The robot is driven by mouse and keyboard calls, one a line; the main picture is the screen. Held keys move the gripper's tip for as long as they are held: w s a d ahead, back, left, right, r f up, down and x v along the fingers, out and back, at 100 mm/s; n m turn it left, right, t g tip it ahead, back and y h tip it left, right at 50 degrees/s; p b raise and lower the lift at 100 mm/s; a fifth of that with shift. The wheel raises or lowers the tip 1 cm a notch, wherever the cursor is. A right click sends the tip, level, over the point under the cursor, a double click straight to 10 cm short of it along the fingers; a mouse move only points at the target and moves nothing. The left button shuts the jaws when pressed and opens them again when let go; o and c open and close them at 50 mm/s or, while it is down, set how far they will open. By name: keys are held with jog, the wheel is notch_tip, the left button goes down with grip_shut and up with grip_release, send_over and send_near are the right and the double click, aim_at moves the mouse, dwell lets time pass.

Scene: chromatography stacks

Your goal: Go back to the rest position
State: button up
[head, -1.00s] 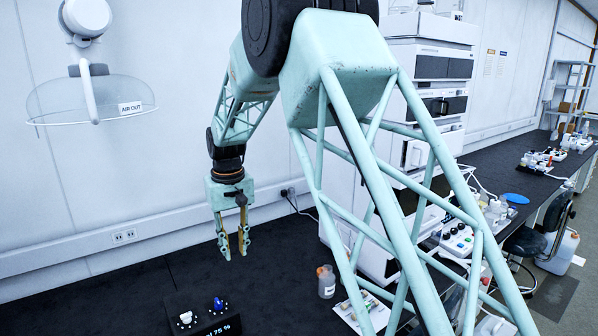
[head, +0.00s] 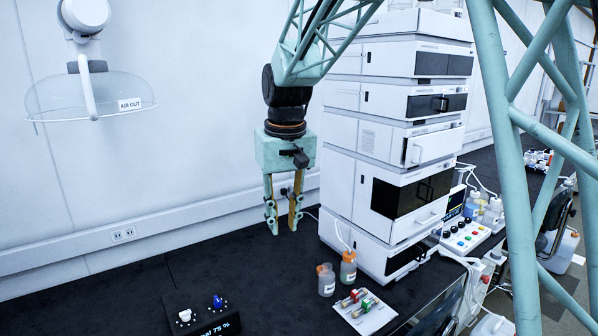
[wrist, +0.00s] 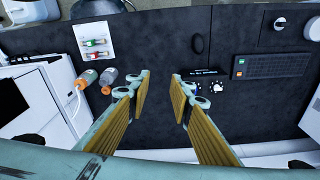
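My gripper (head: 283,225) hangs pointing down over the black bench (head: 130,285), left of the chromatography stack (head: 400,130). Its two fingers are apart with nothing between them. In the wrist view my gripper (wrist: 160,88) also shows parted fingers above bare black bench.
Two orange-capped bottles (head: 348,268) stand at the stack's foot, near a white sheet (head: 372,318) with small red and green items. A control box with two knobs (head: 217,303) is at front left. A clear extraction hood (head: 90,95) hangs at upper left.

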jog(key=s+d+r+m+t+b, duration=0.1)
jog(key=s+d+r, duration=0.3)
jog(key=s+d, duration=0.5)
jog(key=s+d+r+m+b, duration=0.1)
jog(key=s+d+r, duration=0.3)
jog(key=s+d, duration=0.55)
jog(key=s+d+f+m, duration=0.1)
jog(key=s+d+f, duration=0.1)
jog(key=s, duration=1)
jog(key=s+d+f+m+t+b, duration=0.1)
jog(key=s+d, duration=0.3)
jog(key=s, duration=0.8)
jog(key=shift+d+f+t+h, duration=0.2)
jog(key=shift+f+t+h, duration=0.1)
jog(key=shift+f, duration=0.6)
jog(key=shift+w, duration=0.1)
